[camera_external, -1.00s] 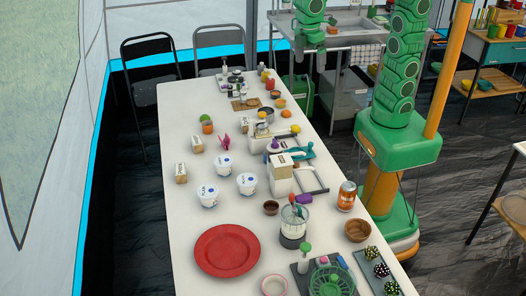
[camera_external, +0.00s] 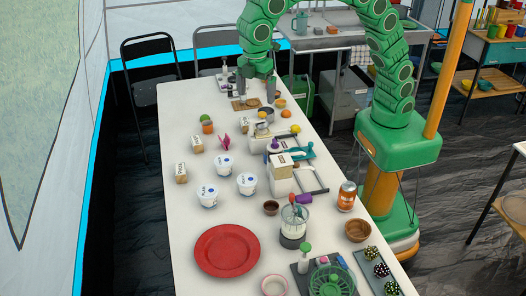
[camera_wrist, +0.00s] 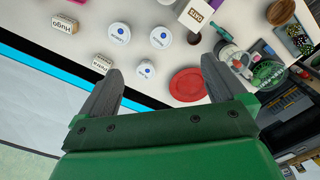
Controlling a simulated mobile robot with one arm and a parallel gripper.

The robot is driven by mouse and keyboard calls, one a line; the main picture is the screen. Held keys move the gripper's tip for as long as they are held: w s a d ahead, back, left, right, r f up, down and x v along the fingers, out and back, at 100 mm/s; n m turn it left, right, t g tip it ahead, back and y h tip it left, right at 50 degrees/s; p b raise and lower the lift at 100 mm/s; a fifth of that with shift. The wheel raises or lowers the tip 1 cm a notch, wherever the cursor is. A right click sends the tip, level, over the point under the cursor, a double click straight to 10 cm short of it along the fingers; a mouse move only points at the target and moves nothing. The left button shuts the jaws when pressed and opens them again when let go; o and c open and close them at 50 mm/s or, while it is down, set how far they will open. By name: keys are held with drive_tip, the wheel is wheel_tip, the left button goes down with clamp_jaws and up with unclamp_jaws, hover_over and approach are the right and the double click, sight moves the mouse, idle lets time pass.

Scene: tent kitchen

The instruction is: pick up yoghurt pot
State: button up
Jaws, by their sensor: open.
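Three white yoghurt pots with blue print stand upright on the long white table, left of its middle: one at the front left (camera_external: 208,195), one behind it (camera_external: 224,166) and one to the right (camera_external: 247,184). In the wrist view their round lids show as a left pot (camera_wrist: 119,33), a right pot (camera_wrist: 161,38) and a lower pot (camera_wrist: 146,69). My gripper (camera_external: 256,92) is over the far part of the table, well away from the pots. In the wrist view my gripper (camera_wrist: 162,85) has its two grey fingers wide apart, with nothing held between them.
A red plate (camera_external: 227,250) lies in front of the pots. Small labelled boxes (camera_external: 181,172) stand to their left. A white carton (camera_external: 280,174), a blender (camera_external: 293,224) and an orange can (camera_external: 347,195) stand to the right. The table's left edge is mostly clear.

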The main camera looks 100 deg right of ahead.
drive_tip(key=n, duration=0.1)
hover_over(248, 178)
drive_tip(key=shift+f, duration=1.05)
wheel_tip(248, 178, down, 32)
drive_tip(key=shift+r, duration=0.1)
drive_tip(key=c, duration=1)
drive_tip(key=shift+o, duration=0.2)
